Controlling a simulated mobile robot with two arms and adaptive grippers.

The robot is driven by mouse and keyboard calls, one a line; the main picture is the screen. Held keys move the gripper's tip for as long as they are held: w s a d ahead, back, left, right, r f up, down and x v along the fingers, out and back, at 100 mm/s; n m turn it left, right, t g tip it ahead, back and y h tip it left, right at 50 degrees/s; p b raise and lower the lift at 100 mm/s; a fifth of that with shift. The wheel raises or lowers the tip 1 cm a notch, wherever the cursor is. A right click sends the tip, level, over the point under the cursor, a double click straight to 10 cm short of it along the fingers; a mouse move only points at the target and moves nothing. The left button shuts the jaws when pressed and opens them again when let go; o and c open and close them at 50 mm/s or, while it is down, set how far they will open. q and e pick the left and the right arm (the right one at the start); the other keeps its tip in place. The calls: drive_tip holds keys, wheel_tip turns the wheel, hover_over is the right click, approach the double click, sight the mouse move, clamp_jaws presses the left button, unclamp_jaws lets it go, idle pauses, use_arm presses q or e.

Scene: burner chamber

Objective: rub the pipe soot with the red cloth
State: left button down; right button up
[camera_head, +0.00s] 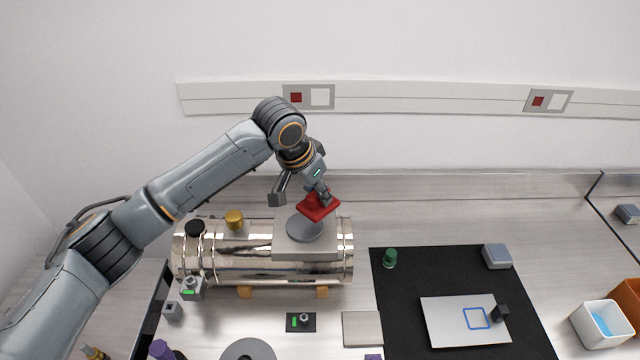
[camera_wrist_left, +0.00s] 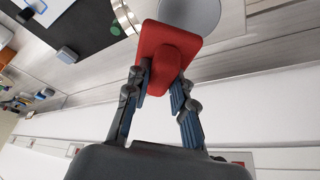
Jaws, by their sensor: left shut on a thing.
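The red cloth (camera_head: 317,206) looks like a red pad with a raised grip. My left gripper (camera_head: 322,192) is shut on that grip, above the back right part of the pipe. The left wrist view shows the cloth (camera_wrist_left: 172,47) between the fingers (camera_wrist_left: 160,88). The pipe (camera_head: 240,262) is a shiny metal cylinder lying on yellow supports. A grey plate on its top carries a grey round disc (camera_head: 304,228), just in front of the cloth. I cannot tell whether the cloth touches the plate. No soot patch is clearly seen. My right gripper is not in view.
A black cap (camera_head: 195,228) and a gold knob (camera_head: 234,219) stand on the pipe. A black mat (camera_head: 400,310) to the right holds a silver plate, a green knob (camera_head: 390,257) and a grey box (camera_head: 497,256). A white bin (camera_head: 601,325) stands at far right. The counter behind the mat is clear.

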use_arm(q)
drive_tip(key=shift+d+r, duration=0.3)
drive_tip(key=shift+r, duration=0.9)
drive_tip(key=shift+a, duration=0.1)
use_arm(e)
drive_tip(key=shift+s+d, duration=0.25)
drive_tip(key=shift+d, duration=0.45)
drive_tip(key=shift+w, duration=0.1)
